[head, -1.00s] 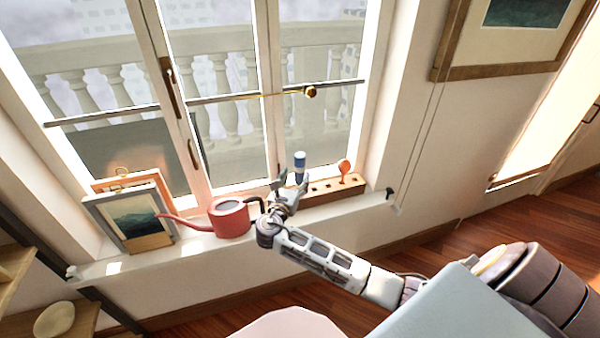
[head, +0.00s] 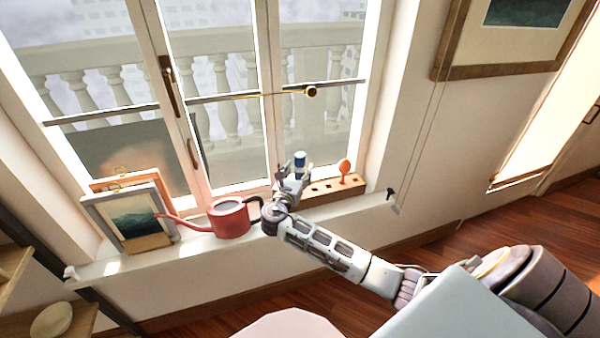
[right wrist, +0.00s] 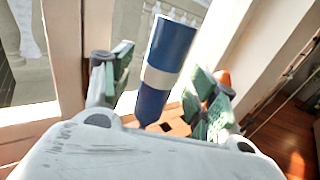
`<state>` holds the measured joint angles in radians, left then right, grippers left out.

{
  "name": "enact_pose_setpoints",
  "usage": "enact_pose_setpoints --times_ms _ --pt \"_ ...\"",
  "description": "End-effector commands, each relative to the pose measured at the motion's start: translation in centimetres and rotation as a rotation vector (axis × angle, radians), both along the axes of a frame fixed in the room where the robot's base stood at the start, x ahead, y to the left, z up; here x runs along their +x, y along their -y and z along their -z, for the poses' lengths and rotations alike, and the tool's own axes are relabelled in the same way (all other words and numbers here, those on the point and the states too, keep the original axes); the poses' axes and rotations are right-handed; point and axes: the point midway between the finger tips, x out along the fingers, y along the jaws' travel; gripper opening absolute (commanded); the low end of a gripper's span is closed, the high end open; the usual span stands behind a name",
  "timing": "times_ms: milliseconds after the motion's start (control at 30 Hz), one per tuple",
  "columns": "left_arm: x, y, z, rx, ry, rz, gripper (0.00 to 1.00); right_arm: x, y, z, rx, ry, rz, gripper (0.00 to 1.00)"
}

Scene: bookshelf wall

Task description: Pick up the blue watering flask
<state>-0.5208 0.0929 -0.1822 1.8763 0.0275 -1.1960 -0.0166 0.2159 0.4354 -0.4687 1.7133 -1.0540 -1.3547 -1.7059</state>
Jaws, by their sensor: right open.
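The blue watering flask (head: 300,160) stands at the left part of the wooden holder on the windowsill. It is blue with a white band. In the right wrist view the flask (right wrist: 165,65) stands between the two fingers, with a gap on both sides. My right gripper (head: 293,178) is open around it; its green-padded fingers also show in the right wrist view (right wrist: 160,90). In the head view the gripper hides the flask's lower part. My left gripper is not in view.
The wooden holder (head: 335,189) also bears an orange item (head: 345,167). A red watering can (head: 230,220) stands close left of my gripper. Framed pictures (head: 130,222) lean farther left on the sill (head: 190,248). The window with its bar (head: 225,97) is behind.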

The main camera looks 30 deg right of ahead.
Motion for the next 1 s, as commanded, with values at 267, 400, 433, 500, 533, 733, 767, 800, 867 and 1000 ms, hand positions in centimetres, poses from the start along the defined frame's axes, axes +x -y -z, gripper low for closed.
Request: enact_pose_setpoints --times_ms 267,400,433,500,533,733,767,800,867,1000 --pt "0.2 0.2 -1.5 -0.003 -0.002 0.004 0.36 1.4 1.7 0.0 -0.001 0.001 0.0 0.59" --pt "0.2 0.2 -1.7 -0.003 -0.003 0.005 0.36 1.6 1.8 0.0 0.001 0.001 0.0 0.59" --pt "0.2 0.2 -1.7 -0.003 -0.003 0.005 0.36 1.6 1.8 0.0 0.001 0.001 0.0 0.59" --pt "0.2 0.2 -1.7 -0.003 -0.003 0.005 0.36 1.5 1.8 0.0 0.001 0.001 0.0 0.59" --pt "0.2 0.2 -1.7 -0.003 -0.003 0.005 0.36 1.5 1.8 0.0 0.001 0.001 0.0 0.59" --pt "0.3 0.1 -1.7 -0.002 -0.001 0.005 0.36 1.5 1.8 0.0 0.0 0.0 0.0 0.59" --pt "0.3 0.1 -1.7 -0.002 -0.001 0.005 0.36 1.5 1.8 0.0 0.0 0.0 0.0 0.59" --pt "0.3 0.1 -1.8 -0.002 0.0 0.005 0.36 1.5 1.8 0.0 0.0 0.0 0.0 0.56" --pt "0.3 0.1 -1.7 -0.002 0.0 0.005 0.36 1.5 1.8 0.0 0.0 0.0 0.0 0.49" --pt "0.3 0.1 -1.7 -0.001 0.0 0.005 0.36 1.5 1.8 0.0 0.0 0.0 0.0 0.31"
